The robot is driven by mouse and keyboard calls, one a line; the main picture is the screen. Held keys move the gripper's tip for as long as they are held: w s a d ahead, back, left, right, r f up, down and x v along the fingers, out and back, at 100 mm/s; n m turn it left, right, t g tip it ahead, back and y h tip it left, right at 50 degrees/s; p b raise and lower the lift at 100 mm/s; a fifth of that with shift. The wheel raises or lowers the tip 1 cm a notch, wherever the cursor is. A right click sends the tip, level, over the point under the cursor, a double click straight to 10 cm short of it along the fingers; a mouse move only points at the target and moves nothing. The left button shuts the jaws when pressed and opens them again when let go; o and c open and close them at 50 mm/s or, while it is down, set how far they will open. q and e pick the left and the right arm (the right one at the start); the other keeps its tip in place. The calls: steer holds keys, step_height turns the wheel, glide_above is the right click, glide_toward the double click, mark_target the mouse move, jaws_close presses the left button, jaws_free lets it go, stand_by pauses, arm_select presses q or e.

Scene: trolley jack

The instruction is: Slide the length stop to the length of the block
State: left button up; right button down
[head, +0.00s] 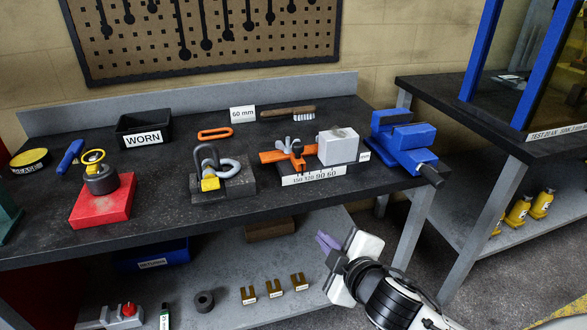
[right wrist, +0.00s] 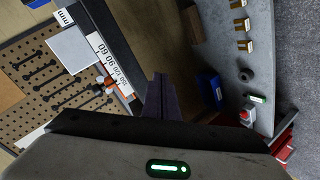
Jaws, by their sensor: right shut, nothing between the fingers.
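The length stop (head: 290,154) is an orange piece with a grey wing nut, on a dark base with a numbered scale (head: 313,175) along its front. The light grey block (head: 338,147) stands just right of the stop; I cannot tell whether they touch. In the right wrist view the scale (right wrist: 104,60) and block (right wrist: 72,50) show at the upper left. My right gripper (head: 327,241) is below and in front of the bench edge, apart from the stop and block. Its fingers (right wrist: 162,97) are shut and empty. My left gripper is not in view.
A card reading 60 mm (head: 242,114) and a brush (head: 288,112) lie behind the stop. A blue vise (head: 404,147) stands to the right. A shackle on a dark plate (head: 222,188) stands to the left. The lower shelf (head: 220,270) holds several brown pieces.

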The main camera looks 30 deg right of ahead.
mark_target(295, 150)
steer(key=w+r+n+t+y, duration=0.5)
steer(key=w+r+n, duration=0.45)
steer(key=r, duration=0.25)
steer(key=shift+n, duration=0.35)
steer(key=w, duration=0.3)
steer(key=w+a+p, duration=0.1)
steer(key=w, duration=0.4)
steer(key=shift+w+a+f+p, duration=0.15)
steer(key=shift+w+a+p, duration=0.15)
steer(key=shift+w+a, duration=0.05)
steer(key=d, duration=0.3)
steer(key=shift+s+f, duration=0.15)
steer(key=shift+s, duration=0.25)
steer(key=shift+s+d, duration=0.1)
steer(key=shift+d, duration=0.35)
